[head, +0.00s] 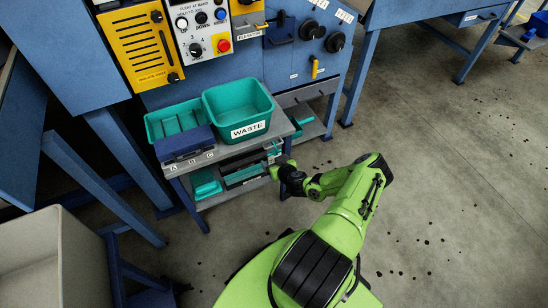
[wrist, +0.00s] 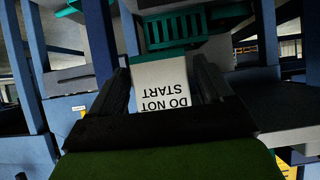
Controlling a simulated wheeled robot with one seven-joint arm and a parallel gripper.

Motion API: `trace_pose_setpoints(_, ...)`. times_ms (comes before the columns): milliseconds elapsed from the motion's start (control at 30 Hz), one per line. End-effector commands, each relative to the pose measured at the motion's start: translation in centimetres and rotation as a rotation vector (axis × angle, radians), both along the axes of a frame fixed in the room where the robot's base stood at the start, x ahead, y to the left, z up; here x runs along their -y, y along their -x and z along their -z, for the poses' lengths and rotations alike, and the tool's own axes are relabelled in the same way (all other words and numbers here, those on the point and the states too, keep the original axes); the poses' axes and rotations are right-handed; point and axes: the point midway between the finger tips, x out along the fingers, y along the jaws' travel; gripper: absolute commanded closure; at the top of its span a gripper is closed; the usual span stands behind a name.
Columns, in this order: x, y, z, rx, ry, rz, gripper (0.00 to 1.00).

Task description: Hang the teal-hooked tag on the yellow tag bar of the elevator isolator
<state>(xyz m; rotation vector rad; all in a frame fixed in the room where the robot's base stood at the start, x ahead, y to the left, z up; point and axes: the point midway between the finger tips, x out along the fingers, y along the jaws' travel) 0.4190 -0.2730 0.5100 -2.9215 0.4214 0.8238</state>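In the wrist view, a white tag (wrist: 160,78) reading "DO NOT START" upside down lies between the fingers of my gripper (wrist: 161,68). The fingers stand apart, one along each side edge of the tag; I cannot tell whether they press on it. My gripper body hides the tag's near end. A teal slotted part (wrist: 178,28) shows just beyond the tag; I cannot tell whether it is the hook. In the head view, my gripper (head: 278,173) is beside the bench's lower shelf, and the tag cannot be made out. An ELEVATOR label (head: 245,38) is on the machine above, near a yellow bar (head: 262,26).
A teal WASTE bin (head: 240,107), a teal tray (head: 178,118) and a dark blue box (head: 185,143) stand on the bench. The lower shelf holds a teal container (head: 206,184). Black knobs (head: 309,30) are on the blue cabinet.

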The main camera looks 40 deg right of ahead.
Motion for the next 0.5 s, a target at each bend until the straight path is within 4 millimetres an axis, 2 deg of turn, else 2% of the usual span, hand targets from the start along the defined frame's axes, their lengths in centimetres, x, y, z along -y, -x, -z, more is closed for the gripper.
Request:
trace_pose_setpoints(33,-0.02,0.02,0.0,0.0,0.0,0.0,0.29)
trace_pose_setpoints(267,-0.03,0.03,0.0,0.0,0.0,0.0,0.64)
trace_pose_setpoints(500,-0.06,0.02,-0.68,0.0,-0.001,-0.001,0.64)
